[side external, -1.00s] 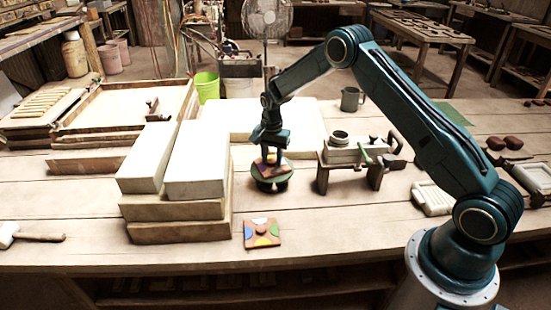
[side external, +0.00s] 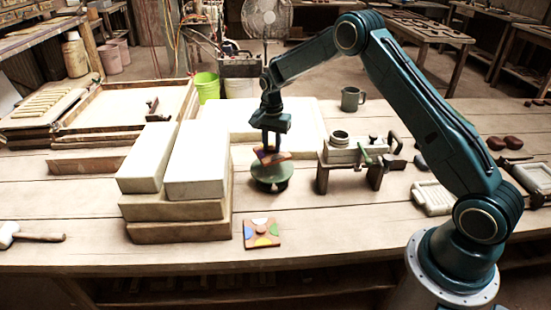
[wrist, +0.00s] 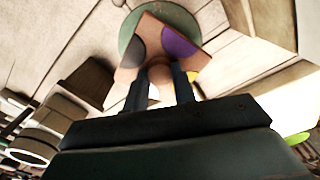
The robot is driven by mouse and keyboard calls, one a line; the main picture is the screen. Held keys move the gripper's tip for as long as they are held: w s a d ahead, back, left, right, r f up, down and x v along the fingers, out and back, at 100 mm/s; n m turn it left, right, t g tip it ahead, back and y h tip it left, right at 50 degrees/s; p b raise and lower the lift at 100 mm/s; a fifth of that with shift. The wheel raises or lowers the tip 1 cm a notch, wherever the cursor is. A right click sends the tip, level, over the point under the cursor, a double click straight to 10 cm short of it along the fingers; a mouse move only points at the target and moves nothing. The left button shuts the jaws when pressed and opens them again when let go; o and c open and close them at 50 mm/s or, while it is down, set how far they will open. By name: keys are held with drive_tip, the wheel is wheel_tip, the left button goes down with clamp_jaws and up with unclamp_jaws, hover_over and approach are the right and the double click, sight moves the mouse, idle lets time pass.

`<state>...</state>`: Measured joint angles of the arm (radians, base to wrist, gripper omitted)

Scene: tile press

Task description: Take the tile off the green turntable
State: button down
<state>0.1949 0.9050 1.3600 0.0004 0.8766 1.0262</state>
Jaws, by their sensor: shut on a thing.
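My gripper (side external: 272,147) is shut on a tile (side external: 277,157) with coloured corner patches. It holds the tile a little above the green turntable (side external: 271,176), apart from it and slightly tilted. In the wrist view my gripper (wrist: 160,80) grips a round knob at the tile's middle. The fingertips hide part of the knob.
Another patterned tile (side external: 262,233) lies on the bench near its front edge. Stacked pale blocks (side external: 198,165) stand close on the left. A small press on a stand (side external: 350,155) is close on the right.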

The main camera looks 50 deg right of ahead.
sight(272, 147)
wheel_tip(272, 147, up, 15)
idle(0.3)
drive_tip(key=shift+f, duration=0.1)
drive_tip(key=shift+s+a, duration=0.1)
drive_tip(key=shift+a, duration=0.05)
idle(0.5)
